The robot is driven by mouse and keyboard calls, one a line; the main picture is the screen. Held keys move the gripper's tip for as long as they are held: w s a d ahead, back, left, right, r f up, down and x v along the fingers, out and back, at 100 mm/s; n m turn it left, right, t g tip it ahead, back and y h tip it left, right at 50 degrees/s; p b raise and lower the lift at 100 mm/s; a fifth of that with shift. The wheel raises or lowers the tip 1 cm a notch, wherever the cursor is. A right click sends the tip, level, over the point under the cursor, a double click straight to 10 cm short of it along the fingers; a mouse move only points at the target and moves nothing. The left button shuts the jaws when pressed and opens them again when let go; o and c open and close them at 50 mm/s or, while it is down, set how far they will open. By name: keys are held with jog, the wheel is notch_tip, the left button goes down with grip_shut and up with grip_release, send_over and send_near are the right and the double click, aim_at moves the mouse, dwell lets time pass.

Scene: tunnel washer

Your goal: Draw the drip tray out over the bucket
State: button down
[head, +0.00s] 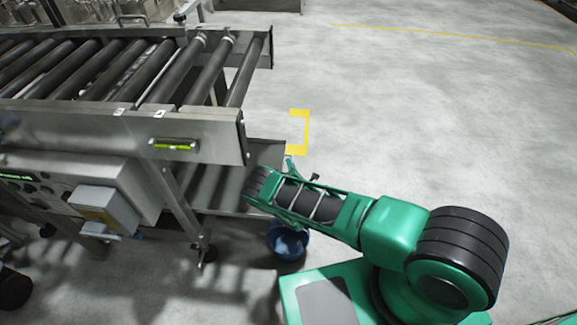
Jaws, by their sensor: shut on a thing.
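The drip tray (266,153) is a flat grey metal tray below the roller conveyor, at its right end. Part of it sticks out past the conveyor's end, and part lies in shadow behind the frame leg. My gripper (254,190) is at the tray's near right edge, shut on it; the fingertips themselves are hard to make out. The blue bucket (287,242) stands on the floor just below my arm. Its rim is partly covered by my arm, and something pale shows inside it. The tray's outer part lies above and behind the bucket in the picture.
The roller conveyor (190,122) has dark rollers and a steel side rail with a spirit level (174,145). A frame leg (181,205) stands left of the bucket. A grey control box (103,208) juts out at the left. Yellow floor marks (303,128) lie beyond; the floor at right is clear.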

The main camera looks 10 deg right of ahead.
jog(key=shift+s+f, duration=0.15)
jog(key=c, duration=2.1)
grip_release()
jog(key=v, duration=1)
jog(key=shift+s, duration=0.3)
